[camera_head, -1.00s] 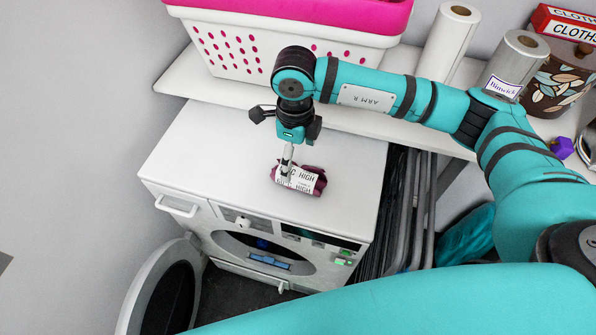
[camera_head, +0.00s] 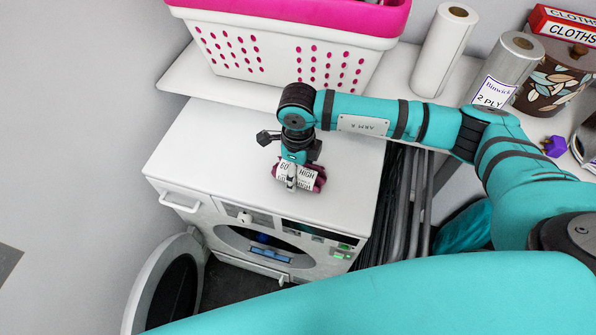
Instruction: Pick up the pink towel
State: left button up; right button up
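A small dark pink towel (camera_head: 317,183), rolled or bunched, lies on the white top of the dryer (camera_head: 215,155). My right gripper (camera_head: 291,182) points down at the towel, with a pale finger in front of the label. The gripper overlaps the towel in this view and hides part of it. Only one finger shows clearly, so I cannot tell whether it is open or shut on the towel. My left gripper is not in view.
A white basket with a pink rim (camera_head: 290,15) stands on the shelf behind. The dryer's round door (camera_head: 165,290) hangs open. Folded grey rails (camera_head: 400,205) are beside the dryer.

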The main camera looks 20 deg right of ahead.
jog(key=c, duration=0.8)
